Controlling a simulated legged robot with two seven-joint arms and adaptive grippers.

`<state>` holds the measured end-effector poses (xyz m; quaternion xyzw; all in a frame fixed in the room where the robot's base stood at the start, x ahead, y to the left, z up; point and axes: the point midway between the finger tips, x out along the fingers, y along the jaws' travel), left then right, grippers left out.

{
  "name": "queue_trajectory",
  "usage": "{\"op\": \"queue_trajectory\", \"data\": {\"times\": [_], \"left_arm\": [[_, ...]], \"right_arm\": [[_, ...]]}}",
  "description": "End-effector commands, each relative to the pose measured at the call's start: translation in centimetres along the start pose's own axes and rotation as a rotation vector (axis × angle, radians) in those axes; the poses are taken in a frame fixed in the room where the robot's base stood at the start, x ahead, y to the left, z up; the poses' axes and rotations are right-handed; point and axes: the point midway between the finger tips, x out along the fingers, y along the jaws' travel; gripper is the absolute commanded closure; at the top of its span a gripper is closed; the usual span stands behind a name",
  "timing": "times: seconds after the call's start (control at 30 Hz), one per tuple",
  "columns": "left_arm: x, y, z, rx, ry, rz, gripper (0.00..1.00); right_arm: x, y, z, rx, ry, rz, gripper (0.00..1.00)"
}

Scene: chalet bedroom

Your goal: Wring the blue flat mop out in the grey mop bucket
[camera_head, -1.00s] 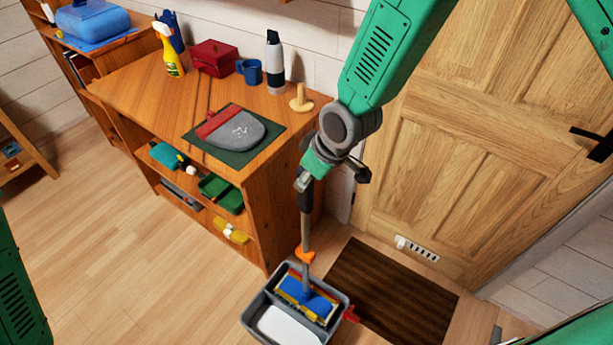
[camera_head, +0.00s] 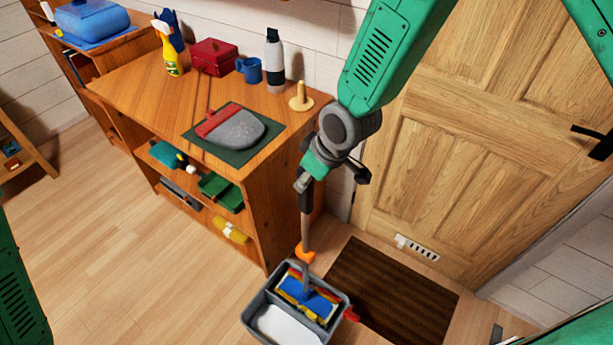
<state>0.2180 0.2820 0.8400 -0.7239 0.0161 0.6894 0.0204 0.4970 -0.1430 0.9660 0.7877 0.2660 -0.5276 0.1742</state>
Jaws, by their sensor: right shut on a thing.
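The grey mop bucket (camera_head: 258,305) stands on the wooden floor in front of the shelf unit. It has a red part at its right side. The blue flat mop (camera_head: 318,302) is in the bucket's far compartment, between yellow and red parts. Its handle (camera_head: 306,230) rises nearly upright, with an orange piece low on it. My right gripper (camera_head: 309,180) is shut on the upper part of the handle, above the bucket. The near compartment shows a white surface. My left gripper is not in view; only a green part of mine shows at the left edge.
A dark mat (camera_head: 390,295) lies before the wooden door (camera_head: 480,150).

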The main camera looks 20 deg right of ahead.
Motion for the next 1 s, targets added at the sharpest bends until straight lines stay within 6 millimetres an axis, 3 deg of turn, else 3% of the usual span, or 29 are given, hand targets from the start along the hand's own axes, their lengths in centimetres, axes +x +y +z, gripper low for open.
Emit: {"op": "queue_trajectory", "data": {"times": [1.0], "left_arm": [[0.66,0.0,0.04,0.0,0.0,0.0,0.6]], "right_arm": [[1.06,0.04,0.33,-0.001,0.003,0.001,1.0]]}}
